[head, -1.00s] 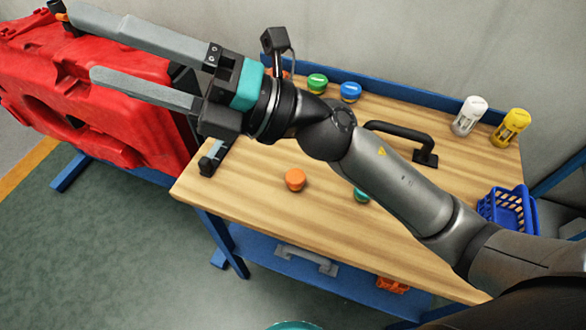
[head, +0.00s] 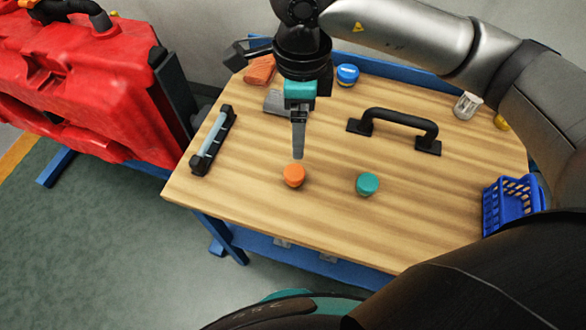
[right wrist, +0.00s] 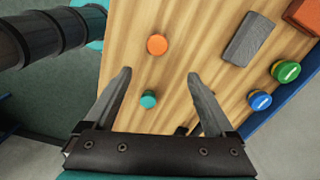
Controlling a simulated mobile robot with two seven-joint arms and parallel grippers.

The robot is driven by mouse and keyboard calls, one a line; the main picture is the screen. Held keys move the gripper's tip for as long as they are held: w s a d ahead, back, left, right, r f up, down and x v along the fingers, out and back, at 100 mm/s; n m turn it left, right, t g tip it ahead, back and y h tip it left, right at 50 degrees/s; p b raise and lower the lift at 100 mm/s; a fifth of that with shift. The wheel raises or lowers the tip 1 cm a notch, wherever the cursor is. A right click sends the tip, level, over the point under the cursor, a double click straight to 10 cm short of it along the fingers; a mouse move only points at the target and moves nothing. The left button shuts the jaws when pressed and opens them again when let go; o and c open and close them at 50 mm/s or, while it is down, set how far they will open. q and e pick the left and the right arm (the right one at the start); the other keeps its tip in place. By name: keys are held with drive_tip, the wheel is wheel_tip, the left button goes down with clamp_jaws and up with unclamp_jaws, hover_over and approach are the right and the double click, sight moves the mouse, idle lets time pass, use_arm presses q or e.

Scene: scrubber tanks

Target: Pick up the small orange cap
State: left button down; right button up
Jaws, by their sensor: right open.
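The small orange cap (head: 294,175) sits on the wooden table near its front left part. It also shows in the right wrist view (right wrist: 157,45), just beyond the gap between the fingertips. My right gripper (head: 298,157) points down at the table, with its visible finger just behind the cap in the head view. In the right wrist view my right gripper (right wrist: 160,74) is open, with nothing between its fingers. Whether a fingertip touches the cap is unclear from the head view. My left gripper is not in view.
A teal cap (head: 367,184) sits right of the orange cap. A black handle (head: 402,122), a light-blue-barred handle (head: 212,142), a blue cap (head: 347,75), a grey block (right wrist: 249,38) and a blue basket (head: 512,205) are on the table. A red tank (head: 80,85) stands left.

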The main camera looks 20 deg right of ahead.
hover_over(295, 172)
drive_tip(key=f, duration=0.9)
drive_tip(key=shift+w+d+b, duration=0.1)
drive_tip(key=shift+d+b, duration=0.25)
drive_tip(key=shift+a+f, duration=0.2)
drive_tip(key=shift+f, duration=1.25)
drive_tip(key=shift+a+f, duration=0.15)
drive_tip(key=shift+f, duration=1.3)
drive_tip(key=shift+c, duration=0.3)
clamp_jaws()
